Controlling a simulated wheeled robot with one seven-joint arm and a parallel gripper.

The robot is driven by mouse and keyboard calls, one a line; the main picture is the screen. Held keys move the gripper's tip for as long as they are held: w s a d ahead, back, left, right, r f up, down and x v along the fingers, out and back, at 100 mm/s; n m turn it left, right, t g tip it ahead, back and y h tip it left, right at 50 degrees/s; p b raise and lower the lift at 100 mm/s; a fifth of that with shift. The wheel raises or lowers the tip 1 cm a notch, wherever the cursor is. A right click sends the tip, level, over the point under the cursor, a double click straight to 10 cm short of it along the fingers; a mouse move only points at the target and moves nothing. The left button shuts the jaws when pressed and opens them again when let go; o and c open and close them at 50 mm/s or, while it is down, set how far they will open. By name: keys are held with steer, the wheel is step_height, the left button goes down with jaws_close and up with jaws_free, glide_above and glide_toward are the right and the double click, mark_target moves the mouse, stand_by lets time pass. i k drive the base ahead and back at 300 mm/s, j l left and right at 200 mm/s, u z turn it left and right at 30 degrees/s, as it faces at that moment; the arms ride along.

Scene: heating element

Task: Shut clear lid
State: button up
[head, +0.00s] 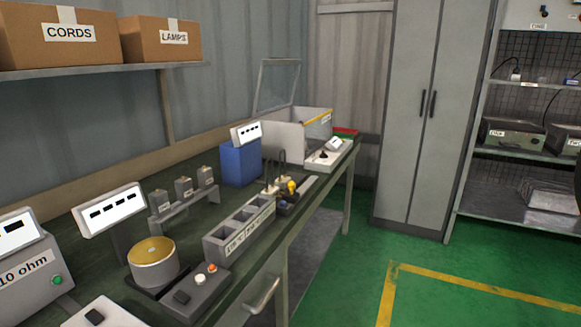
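The clear lid (277,86) stands raised, nearly upright, at the back of a box at the far end of the workbench. It is a see-through panel in a thin grey frame. The box (284,141) below it has pale walls and a yellow strip along its top edge, and its top is open. A white sloped control panel (328,155) with a dark knob or switch sits at the box's front. My gripper is not in this view.
The bench (115,254) holds a blue block (240,165), a grey compartment tray (240,229), a brass-topped cylinder (153,262) and several meters. A shelf with boxes (60,36) hangs above left. A cabinet (408,110) stands right. Green floor (475,290) is clear at front right.

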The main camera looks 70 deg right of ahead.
mark_target(275, 84)
steer(key=l+u, duration=0.1)
steer(key=l, duration=1.2)
steer(key=l+u, duration=0.1)
steer(key=l, duration=1.2)
steer(key=l+u, duration=0.15)
steer(key=l, duration=1.15)
steer(key=l+u, duration=0.1)
steer(key=l, duration=1.15)
steer(key=k, duration=0.05)
